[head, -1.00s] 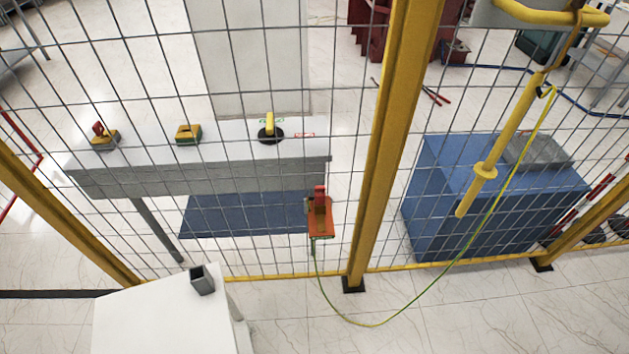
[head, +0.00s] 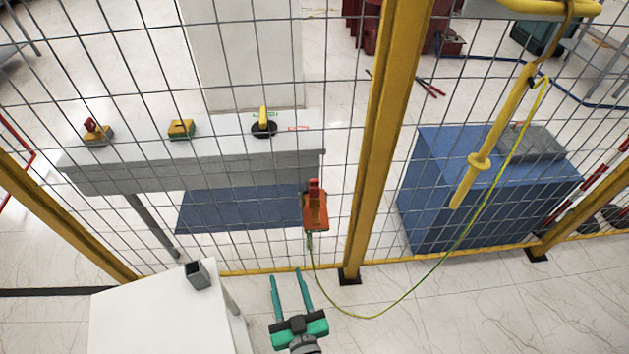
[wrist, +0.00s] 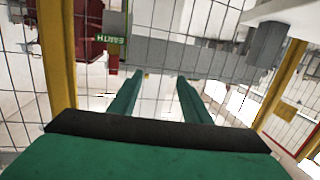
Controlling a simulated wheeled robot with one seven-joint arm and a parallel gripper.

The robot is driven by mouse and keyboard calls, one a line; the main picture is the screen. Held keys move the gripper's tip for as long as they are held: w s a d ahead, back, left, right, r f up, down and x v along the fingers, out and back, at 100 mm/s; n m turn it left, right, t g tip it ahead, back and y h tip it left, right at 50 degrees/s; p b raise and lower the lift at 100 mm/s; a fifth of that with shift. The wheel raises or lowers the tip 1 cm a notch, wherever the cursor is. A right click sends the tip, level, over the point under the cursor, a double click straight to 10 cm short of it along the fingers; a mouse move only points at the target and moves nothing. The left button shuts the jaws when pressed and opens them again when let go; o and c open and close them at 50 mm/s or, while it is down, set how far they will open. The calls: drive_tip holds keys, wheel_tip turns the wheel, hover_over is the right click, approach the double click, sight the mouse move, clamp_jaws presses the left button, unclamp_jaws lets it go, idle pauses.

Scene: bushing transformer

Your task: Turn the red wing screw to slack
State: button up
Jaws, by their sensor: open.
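The red wing screw (head: 314,188) stands up from the top of an orange clamp (head: 316,212) at the yellow-framed mesh fence, left of the thick yellow post. A green-yellow cable (head: 385,317) hangs from the clamp and loops up to a yellow rod (head: 495,135). My green gripper (head: 288,272) is open and empty. It is below and slightly left of the clamp in the head view, its fingers pointing up the picture toward the fence, apart from the screw. In the wrist view the open fingers (wrist: 158,78) show nothing between them; I cannot surely make out the screw there.
A white table (head: 150,320) with a hollow grey block (head: 198,274) stands left of my gripper. The mesh fence and yellow post (head: 372,150) are in front. Behind are a grey bench (head: 200,170) and a blue cabinet (head: 490,190). Floor right of my gripper is mostly clear.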

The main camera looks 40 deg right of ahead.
drive_tip(key=w+d+r+m+h, duration=0.2)
drive_tip(key=w+d+r, duration=0.2)
drive_tip(key=w+d, duration=0.45)
drive_tip(key=h, duration=0.2)
approach(315, 183)
drive_tip(key=shift+m+g+y, duration=0.3)
drive_tip(key=x, duration=1.1)
drive_tip(key=shift+w+a+r, duration=0.1)
drive_tip(key=shift+r, duration=0.3)
drive_tip(key=shift+s, duration=0.25)
drive_tip(key=c, duration=1.1)
